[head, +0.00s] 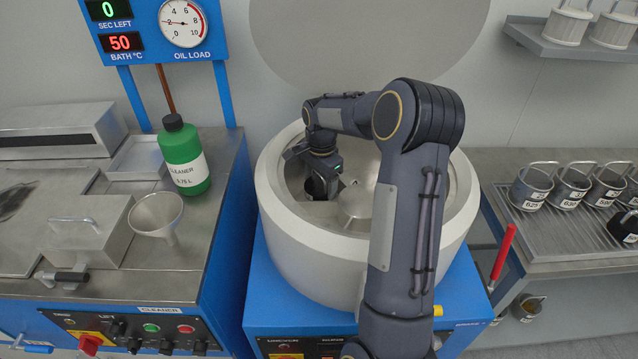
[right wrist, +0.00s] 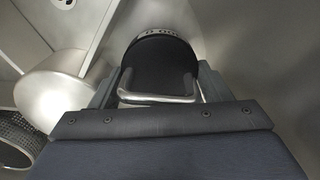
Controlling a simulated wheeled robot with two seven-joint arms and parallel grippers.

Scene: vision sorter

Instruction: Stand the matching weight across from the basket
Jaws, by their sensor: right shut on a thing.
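My right gripper (head: 318,184) reaches down inside the pale round drum (head: 285,200), on its left side. It is shut on a dark weight (right wrist: 158,65) with a metal bail handle; in the right wrist view the handle lies between the fingers. The weight's label at the top edge is only partly readable. In the head view the gripper and drum wall mostly hide the weight. A mesh basket (right wrist: 18,135) shows at the lower left of the right wrist view, across the central hub (right wrist: 60,98); my arm hides it in the head view. My left gripper is out of view.
Several labelled weights (head: 530,186) with handles stand on a ribbed tray at right, with a black one (head: 622,228) at its edge. A red lever (head: 502,252) rises beside the drum. A green cleaner bottle (head: 184,156) and funnel (head: 157,214) are on the left bench.

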